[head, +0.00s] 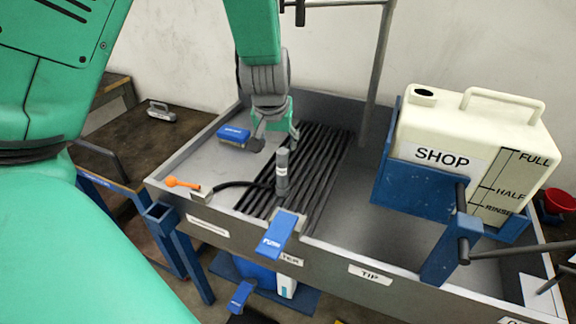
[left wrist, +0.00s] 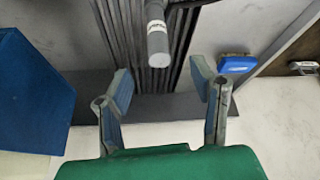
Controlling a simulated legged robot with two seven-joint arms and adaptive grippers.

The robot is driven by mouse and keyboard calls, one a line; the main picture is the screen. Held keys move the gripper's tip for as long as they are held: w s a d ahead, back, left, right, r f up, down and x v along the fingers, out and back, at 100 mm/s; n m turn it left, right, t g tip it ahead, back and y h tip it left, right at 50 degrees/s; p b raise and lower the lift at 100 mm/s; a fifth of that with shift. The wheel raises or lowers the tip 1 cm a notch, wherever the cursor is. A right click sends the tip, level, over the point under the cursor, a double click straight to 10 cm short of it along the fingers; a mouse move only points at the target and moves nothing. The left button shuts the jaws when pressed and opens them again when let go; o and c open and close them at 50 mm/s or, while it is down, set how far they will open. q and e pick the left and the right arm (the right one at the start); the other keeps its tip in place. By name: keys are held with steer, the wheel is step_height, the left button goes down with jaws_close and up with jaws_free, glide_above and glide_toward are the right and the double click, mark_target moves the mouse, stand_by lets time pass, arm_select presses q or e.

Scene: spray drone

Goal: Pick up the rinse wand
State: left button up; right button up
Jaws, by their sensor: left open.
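A grey cylinder with a white label, which looks like the rinse wand (head: 282,175), stands on the black slats of the sink, with a dark hose at its lower end. It also shows in the left wrist view (left wrist: 158,42), beyond the fingertips. My left gripper (head: 276,134) is over the slats, just above and behind the wand in the head view. In the left wrist view the gripper (left wrist: 162,84) is open and empty, its two fingers spread apart, with the wand's near end in line with the gap. The fingers do not touch it. My right gripper is not in view.
A blue block (head: 233,134) lies left of the gripper. An orange-tipped piece (head: 182,183) sits by the sink's front-left edge, near a blue PUSH lever (head: 277,235). A large cream SHOP tank (head: 470,150) stands in a blue bracket at right. The sink floor between is clear.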

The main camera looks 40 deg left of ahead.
mark_target(282, 154)
arm_select(q)
steer(key=x, duration=0.4)
steer(key=shift+w+d, duration=0.2)
steer(key=shift+w+a+f, duration=0.1)
steer(key=shift+a+f, duration=0.25)
steer(key=shift+f, duration=0.15)
steer(key=x, duration=0.4)
steer(key=shift+w+a, duration=0.1)
steer(key=shift+a, duration=0.05)
steer(key=shift+w+f, duration=0.25)
steer(key=shift+f, duration=0.05)
steer(key=shift+s+d+r, duration=0.1)
steer(key=shift+d+r, duration=0.05)
steer(key=shift+d, duration=0.05)
jaws_close()
